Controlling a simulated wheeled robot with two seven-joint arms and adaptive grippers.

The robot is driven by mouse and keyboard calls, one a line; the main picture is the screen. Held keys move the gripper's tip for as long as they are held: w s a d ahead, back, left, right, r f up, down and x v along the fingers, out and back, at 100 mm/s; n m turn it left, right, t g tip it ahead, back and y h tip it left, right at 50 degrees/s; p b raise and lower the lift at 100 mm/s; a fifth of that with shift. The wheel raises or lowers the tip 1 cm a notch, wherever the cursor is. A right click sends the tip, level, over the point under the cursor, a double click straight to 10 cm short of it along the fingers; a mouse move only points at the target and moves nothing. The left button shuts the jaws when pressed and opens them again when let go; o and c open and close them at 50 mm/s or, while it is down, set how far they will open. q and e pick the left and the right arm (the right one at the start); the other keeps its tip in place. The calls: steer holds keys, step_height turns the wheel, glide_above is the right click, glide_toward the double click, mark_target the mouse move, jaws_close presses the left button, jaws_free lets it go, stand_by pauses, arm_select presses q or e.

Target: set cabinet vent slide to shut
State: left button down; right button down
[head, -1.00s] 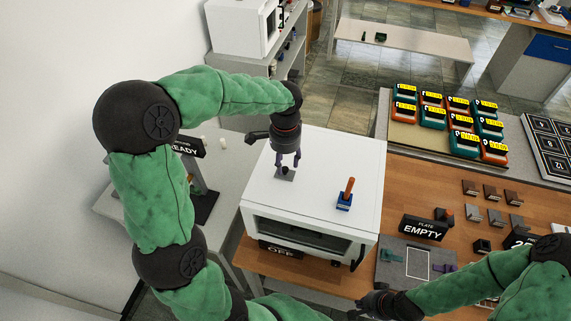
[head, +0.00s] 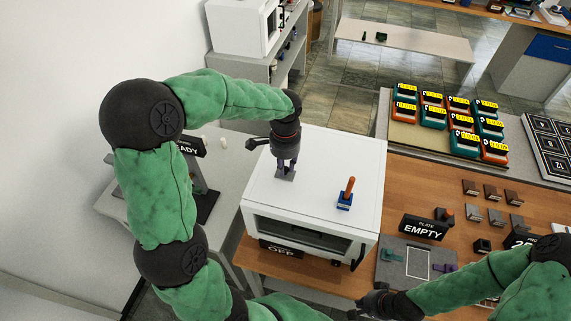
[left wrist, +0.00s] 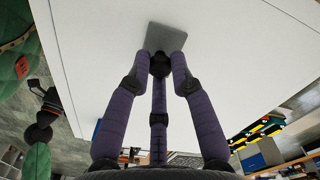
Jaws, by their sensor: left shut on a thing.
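The white cabinet (head: 322,200) stands on the wooden bench, with a dark front window. On its top, at the left, lies a small grey plate (head: 285,174) that I take for the vent slide; it also shows in the left wrist view (left wrist: 168,36). My left gripper (head: 285,166) points down at this plate, its fingers shut on a dark knob (left wrist: 160,64) standing on it. The fingers hide most of the knob. My right gripper (head: 372,303) is at the bottom, right of the cabinet's front; its fingers are too small and dark to read.
A blue block with an orange-brown lever (head: 346,193) stands on the cabinet top, right of my left gripper. A grey mat (head: 390,277) and an EMPTY sign (head: 423,228) lie to the right. Colored timers (head: 452,127) stand behind. The rest of the cabinet top is clear.

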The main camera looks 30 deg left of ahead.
arm_select(q)
steer(key=s, duration=0.2)
steer(key=s+d, duration=0.1)
steer(key=s, duration=0.2)
steer(key=shift+b, duration=0.4)
steer(key=shift+d+f, duration=0.1)
steer(key=c, duration=1.3)
jaws_free()
steer(key=shift+c, duration=0.2)
steer(key=shift+o, duration=1.2)
steer(key=shift+s, duration=0.1)
steer(key=shift+r, duration=0.45)
step_height(320, 180, up, 11)
